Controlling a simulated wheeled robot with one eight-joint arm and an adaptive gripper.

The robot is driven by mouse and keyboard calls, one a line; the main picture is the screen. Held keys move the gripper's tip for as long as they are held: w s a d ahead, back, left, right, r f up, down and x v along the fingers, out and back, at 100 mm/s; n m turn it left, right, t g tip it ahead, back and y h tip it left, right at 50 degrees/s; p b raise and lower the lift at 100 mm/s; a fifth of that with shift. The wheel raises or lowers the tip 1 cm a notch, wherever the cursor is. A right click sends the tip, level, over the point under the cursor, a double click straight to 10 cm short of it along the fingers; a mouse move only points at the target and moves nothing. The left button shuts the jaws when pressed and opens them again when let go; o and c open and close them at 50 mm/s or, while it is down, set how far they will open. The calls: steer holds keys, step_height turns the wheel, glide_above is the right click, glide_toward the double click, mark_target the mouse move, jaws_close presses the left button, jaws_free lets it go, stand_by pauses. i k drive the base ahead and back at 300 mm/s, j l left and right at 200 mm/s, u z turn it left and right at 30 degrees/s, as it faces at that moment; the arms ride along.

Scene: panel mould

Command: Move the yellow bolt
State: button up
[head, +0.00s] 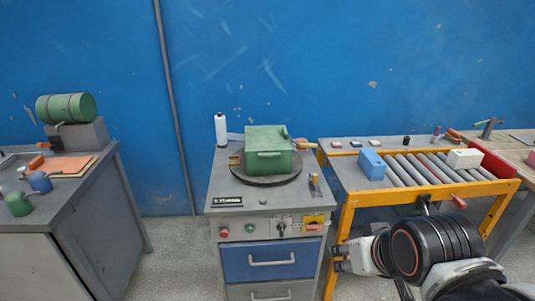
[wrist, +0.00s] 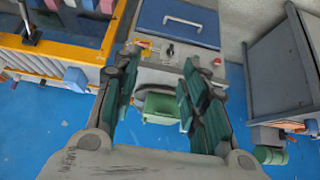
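I cannot pick out the bolt in the wrist view.
A green box (head: 267,153) on a dark round plate and a white bottle (head: 221,129) stand on the cabinet top. A yellow-framed roller table (head: 345,215) with a blue block (head: 371,164) is close on the right. A grey bench (head: 75,200) is at left.

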mark_target(314, 176)
steer(key=i+j, duration=0.35)
steer(key=j, duration=0.3)
steer(key=i+j, duration=0.2)
steer(key=j+z, duration=0.05)
steer(key=j, duration=0.05)
